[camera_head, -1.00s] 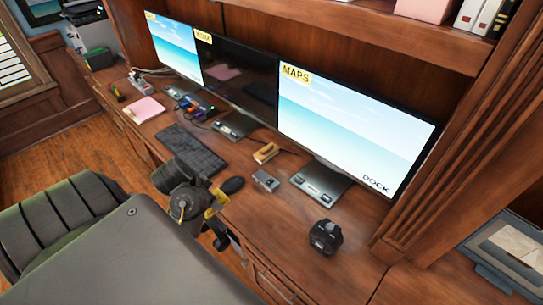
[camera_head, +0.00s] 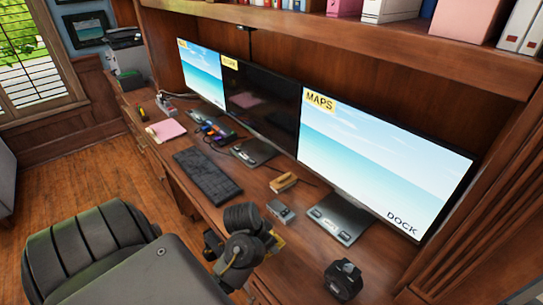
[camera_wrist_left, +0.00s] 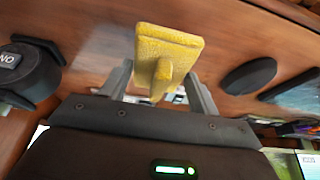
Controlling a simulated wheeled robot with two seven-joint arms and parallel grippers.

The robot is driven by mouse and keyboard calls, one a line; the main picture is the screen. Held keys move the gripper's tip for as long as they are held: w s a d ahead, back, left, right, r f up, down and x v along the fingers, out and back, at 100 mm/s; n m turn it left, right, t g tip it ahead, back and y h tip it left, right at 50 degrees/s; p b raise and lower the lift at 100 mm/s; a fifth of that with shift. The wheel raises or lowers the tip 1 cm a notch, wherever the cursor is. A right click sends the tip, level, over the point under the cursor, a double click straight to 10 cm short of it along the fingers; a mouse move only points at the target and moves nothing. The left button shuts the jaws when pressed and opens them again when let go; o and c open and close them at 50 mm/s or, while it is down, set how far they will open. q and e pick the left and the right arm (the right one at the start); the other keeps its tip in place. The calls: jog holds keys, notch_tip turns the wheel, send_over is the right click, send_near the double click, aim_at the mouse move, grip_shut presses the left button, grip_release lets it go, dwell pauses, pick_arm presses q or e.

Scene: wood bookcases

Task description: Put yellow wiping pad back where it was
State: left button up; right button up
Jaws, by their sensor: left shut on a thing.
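The yellow wiping pad (camera_wrist_left: 172,48) is held between the fingers of my left gripper (camera_wrist_left: 165,80) in the left wrist view, above the brown wooden desk. Its flat face is toward the desk side and a small yellow grip sticks up from its back. In the head view my left gripper (camera_head: 265,250) is over the front of the desk, and a bit of yellow shows beside it. My arm hides most of the pad there. My right gripper is not in view.
On the desk (camera_head: 300,250) are a keyboard (camera_head: 207,175), a grey box (camera_head: 280,211), a yellowish wooden item (camera_head: 284,182), a black round device (camera_head: 343,280) and three monitors. A black mouse (camera_wrist_left: 248,75) shows in the wrist view.

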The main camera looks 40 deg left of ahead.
pick_arm(q)
jog(key=shift+w+d+f, duration=0.35)
jog(key=shift+f, duration=0.2)
jog(key=shift+w+d+f+b, duration=0.15)
jog(key=shift+d+f+b, duration=0.1)
jog(key=shift+f+b, duration=0.15)
notch_tip(320, 180, down, 3)
jog(key=b, duration=0.3)
jog(key=shift+w+f, duration=0.1)
jog(key=shift+f, duration=0.1)
jog(key=shift+d+r, duration=0.1)
jog(key=shift+r, duration=0.05)
jog(key=o, duration=0.9)
